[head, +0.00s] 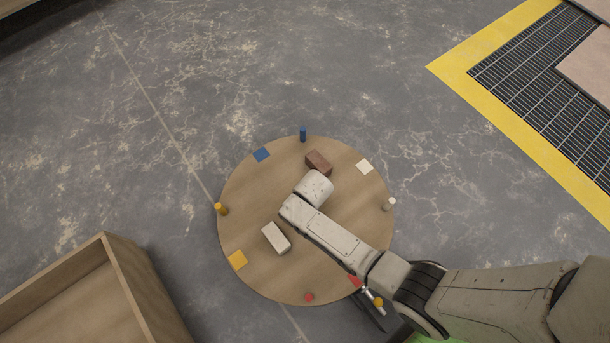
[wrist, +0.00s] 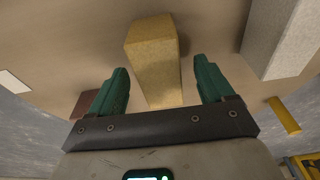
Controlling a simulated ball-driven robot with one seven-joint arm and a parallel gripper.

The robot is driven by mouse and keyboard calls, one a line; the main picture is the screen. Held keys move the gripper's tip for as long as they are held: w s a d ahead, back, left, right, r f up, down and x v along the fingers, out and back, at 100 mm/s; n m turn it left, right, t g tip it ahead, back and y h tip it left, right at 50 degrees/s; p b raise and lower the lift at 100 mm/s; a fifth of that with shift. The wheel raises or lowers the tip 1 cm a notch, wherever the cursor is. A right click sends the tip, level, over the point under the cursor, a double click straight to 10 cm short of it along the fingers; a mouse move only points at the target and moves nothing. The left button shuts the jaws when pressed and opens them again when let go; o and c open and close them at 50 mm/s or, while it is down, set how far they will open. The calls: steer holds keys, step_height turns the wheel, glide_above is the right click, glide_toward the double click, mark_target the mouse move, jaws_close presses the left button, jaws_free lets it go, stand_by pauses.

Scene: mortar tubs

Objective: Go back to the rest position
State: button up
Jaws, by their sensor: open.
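My gripper (wrist: 159,70) shows in the wrist view with its two green fingers apart. A yellow block (wrist: 152,55) lies in the gap between them, with a space on each side. I cannot tell whether the fingertips reach down beside it or are above it. In the head view my arm reaches over the round wooden table (head: 345,225), and its end hides the gripper and the yellow block.
On the table are a red-brown brick (head: 318,162), a pale block (head: 276,237), coloured squares and short pegs, including a blue peg (head: 303,134) and an orange peg (head: 220,208). A wooden bin (head: 145,290) stands lower left. Floor beyond the table is clear.

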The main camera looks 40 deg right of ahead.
steer(key=r+p, duration=0.1)
steer(key=r, duration=0.1)
steer(key=r+p, duration=0.1)
steer(key=r, duration=0.2)
steer(key=s+r+p, duration=0.1)
steer(key=r, duration=0.2)
steer(key=shift+p, duration=0.35)
steer(key=s+d+r, duration=0.4)
steer(key=s+r, duration=0.3)
steer(key=r, duration=0.3)
steer(key=s+d+r, duration=0.4)
steer(key=s+r, duration=0.4)
steer(key=r, duration=0.2)
step_height(320, 180, up, 27)
steer(key=p, duration=2.6)
steer(key=shift+s+g+p, duration=0.15)
steer(key=shift+g+p, duration=0.2)
steer(key=shift+g, duration=0.05)
steer(key=shift+a+f, duration=0.1)
steer(key=shift+f, duration=0.05)
steer(key=shift+c, duration=0.5)
